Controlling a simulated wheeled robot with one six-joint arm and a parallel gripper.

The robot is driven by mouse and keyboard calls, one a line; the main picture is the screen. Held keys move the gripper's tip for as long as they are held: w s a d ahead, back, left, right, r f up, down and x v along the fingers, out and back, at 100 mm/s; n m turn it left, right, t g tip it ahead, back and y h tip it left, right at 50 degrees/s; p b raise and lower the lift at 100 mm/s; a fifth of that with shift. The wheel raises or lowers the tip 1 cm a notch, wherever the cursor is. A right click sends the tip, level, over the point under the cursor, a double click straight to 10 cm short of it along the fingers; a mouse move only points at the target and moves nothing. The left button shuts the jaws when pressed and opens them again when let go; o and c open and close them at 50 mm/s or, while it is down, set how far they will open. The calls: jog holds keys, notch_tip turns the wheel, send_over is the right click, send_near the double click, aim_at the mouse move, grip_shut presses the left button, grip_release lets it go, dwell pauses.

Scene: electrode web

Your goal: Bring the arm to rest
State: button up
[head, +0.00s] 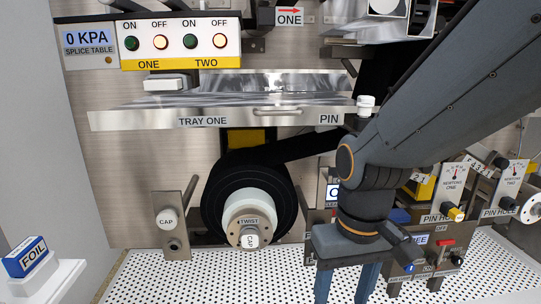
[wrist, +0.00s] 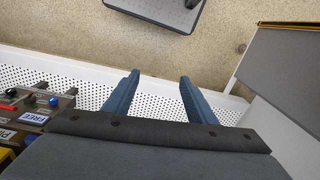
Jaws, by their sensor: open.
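My arm (head: 430,105) reaches in from the upper right of the head view and bends down at the wrist. My gripper (head: 344,286) points downward in front of the machine, over the white perforated shelf. In the wrist view my gripper (wrist: 156,82) shows two blue fingers spread well apart with nothing between them. It is open and empty. In the head view the lower ends of the fingers run to the picture's bottom edge.
The black roll with the TWIST hub (head: 249,220) is left of my gripper. The control panel with a red lever (head: 440,243) is close on its right. TRAY ONE (head: 205,121) is above. A FOIL box (head: 27,257) stands lower left. Speckled floor (wrist: 215,45) lies beyond the shelf.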

jog(key=d+r+m+p, duration=0.2)
jog(key=d+r+p, duration=0.5)
jog(key=p, duration=0.5)
jog(key=shift+s+p, duration=0.25)
jog(key=shift+p, duration=0.05)
